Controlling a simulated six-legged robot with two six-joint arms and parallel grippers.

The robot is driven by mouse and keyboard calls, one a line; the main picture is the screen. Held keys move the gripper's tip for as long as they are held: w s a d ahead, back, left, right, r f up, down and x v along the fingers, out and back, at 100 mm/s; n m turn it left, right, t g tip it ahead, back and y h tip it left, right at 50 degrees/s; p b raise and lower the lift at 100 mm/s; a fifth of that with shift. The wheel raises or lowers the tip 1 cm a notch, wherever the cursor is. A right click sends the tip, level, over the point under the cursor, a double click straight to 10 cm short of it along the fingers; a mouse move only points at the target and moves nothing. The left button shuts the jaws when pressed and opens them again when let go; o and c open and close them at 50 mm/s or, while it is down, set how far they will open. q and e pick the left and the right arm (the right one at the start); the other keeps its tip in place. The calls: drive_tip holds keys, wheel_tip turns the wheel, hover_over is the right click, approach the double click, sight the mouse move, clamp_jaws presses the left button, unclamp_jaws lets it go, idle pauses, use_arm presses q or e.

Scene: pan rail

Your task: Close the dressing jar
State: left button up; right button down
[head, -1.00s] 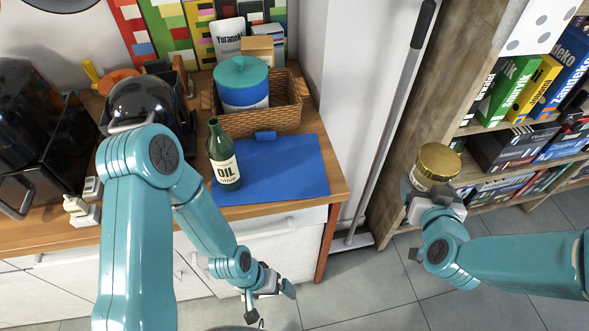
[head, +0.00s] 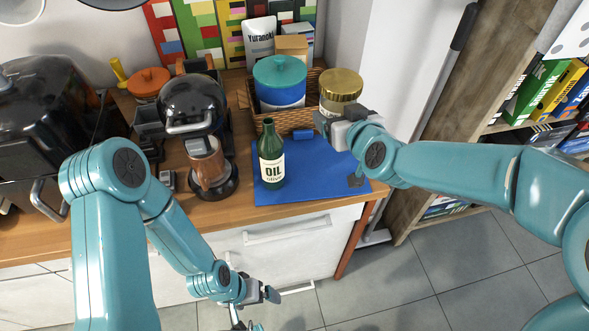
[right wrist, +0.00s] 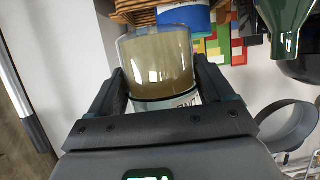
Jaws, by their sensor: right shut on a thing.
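The dressing jar is a glass jar (head: 332,107) with pale yellowish contents and a gold lid (head: 341,83) on top in the head view. My right gripper (head: 331,124) is shut on the jar's body and holds it upright near the basket's right end. In the right wrist view, which looks upside down, the jar (right wrist: 160,65) sits between both fingers; part of its label shows and its lid is hidden. How tightly the lid sits cannot be told. My left gripper (head: 256,309) is low in front of the counter, its fingers apart and empty.
A blue mat (head: 315,165) lies on the counter, with a green oil bottle (head: 271,155) standing on its left part. Behind is a wicker basket (head: 252,107) with a teal-lidded pot (head: 279,80). A coffee machine (head: 193,110) stands left.

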sight(329, 104)
drive_tip(key=shift+n+y, duration=0.6)
drive_tip(key=shift+y, duration=0.1)
drive_tip(key=a+r, duration=0.3)
drive_tip(key=shift+w+a+r, duration=0.25)
drive_tip(key=shift+w, duration=0.05)
drive_tip(key=shift+a, duration=0.1)
drive_tip(key=f, duration=1.5)
drive_tip(key=shift+s+a+f, duration=0.1)
drive_tip(key=shift+a+f, duration=0.1)
drive_tip(key=shift+a, duration=0.1)
drive_tip(key=shift+d+f, duration=0.1)
drive_tip(key=shift+f, duration=0.25)
drive_tip(key=shift+r, duration=0.1)
